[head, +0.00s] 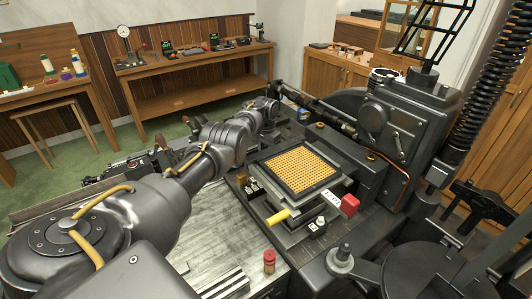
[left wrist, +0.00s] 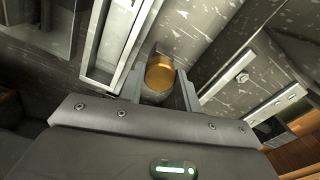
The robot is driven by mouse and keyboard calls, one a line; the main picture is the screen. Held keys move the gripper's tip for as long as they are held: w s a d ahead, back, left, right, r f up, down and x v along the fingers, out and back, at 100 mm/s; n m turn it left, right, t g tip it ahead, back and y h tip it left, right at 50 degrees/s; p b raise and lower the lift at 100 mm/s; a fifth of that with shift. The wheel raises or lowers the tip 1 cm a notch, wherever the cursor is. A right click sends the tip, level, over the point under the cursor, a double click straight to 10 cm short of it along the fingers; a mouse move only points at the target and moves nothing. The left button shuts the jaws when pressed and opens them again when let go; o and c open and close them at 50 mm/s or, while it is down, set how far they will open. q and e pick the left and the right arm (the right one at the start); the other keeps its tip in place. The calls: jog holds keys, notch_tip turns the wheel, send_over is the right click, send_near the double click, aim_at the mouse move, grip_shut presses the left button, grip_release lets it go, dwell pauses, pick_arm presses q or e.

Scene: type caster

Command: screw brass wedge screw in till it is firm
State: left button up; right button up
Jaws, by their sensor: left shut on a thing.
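The brass wedge screw shows in the left wrist view as a round golden head (left wrist: 160,73). My left gripper (left wrist: 159,88) is shut on it, with one finger on each side of the head. The screw's shank and the hole under it are hidden, so I cannot tell how deep it sits. In the head view my left arm reaches over the bench to the far side of the caster (head: 375,117). The fingers and the held screw are not clear there. My right gripper is not in view.
A matrix case with a golden grid (head: 299,169) sits mid-machine. Near it are a yellow handle (head: 278,216), a red block (head: 349,205) and a small red-topped piece (head: 269,261). A pale metal frame (left wrist: 106,50) stands close left of my left fingers. A wooden bench (head: 195,70) stands behind.

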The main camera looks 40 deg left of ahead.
pick_arm(q)
jog(key=shift+w+r, duration=0.1)
jog(key=shift+r, duration=0.05)
dwell(0.3)
jog(key=o, duration=1)
jog(key=shift+c, duration=0.2)
jog(key=shift+r, duration=0.35)
notch_tip(320, 180, up, 4)
jog(key=shift+r+p, duration=0.25)
jog(key=shift+p, duration=0.55)
notch_tip(320, 180, up, 6)
jog(key=shift+f+b, duration=0.25)
jog(key=shift+b, duration=0.2)
jog(key=shift+s+f, duration=0.1)
jog(key=shift+s, duration=0.1)
